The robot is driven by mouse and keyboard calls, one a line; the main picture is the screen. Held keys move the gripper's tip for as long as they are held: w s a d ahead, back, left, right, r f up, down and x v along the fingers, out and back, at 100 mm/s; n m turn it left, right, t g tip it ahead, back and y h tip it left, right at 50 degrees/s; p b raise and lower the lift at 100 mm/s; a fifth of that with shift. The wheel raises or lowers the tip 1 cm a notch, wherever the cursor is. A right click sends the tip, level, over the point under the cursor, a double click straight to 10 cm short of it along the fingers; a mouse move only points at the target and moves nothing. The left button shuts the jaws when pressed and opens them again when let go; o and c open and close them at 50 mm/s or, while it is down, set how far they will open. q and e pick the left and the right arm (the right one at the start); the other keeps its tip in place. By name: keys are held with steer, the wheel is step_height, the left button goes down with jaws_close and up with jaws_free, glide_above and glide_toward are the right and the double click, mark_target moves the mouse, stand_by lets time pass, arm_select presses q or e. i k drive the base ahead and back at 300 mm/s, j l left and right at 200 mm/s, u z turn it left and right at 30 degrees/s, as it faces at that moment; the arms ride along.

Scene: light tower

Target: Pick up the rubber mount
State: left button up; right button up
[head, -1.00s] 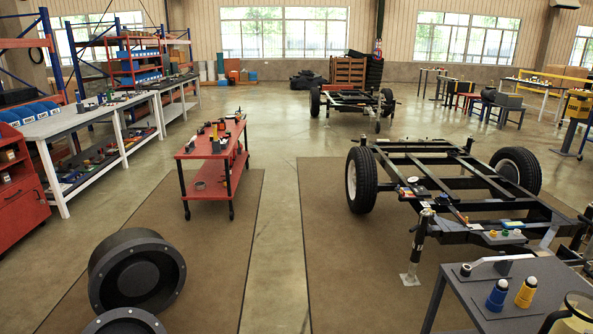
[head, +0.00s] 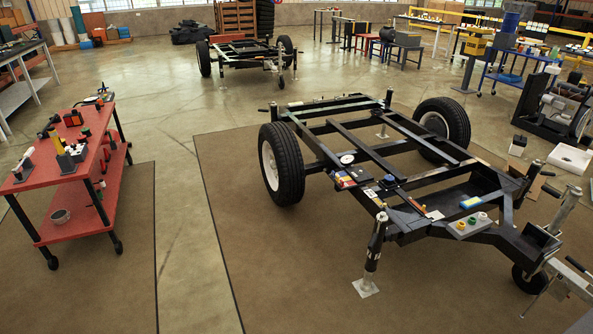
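I cannot pick out the rubber mount for sure. Small parts that could include it lie on the red cart (head: 72,187) at the left and on the black trailer chassis (head: 340,138) at the right. On the chassis front are a grey plate with coloured round pieces (head: 470,225) and a yellow-and-blue block (head: 470,202). A small round dark-rimmed container (head: 60,216) sits on the cart's lower shelf. Neither of my grippers shows in the head view.
The chassis stands on a brown mat (head: 250,250), with a wheel (head: 282,163) and a support jack (head: 374,250) on its near side. Bare concrete (head: 185,240) separates this mat from the cart's mat. A blue table (head: 510,75) stands at the back right.

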mark_target(388, 180)
steer(key=i+z, duration=0.45)
steer(key=i+j+z, duration=0.15)
steer(key=i+z, duration=0.25)
steer(key=i, duration=0.2)
steer(key=i+j+z, duration=0.1)
steer(key=z, duration=0.5)
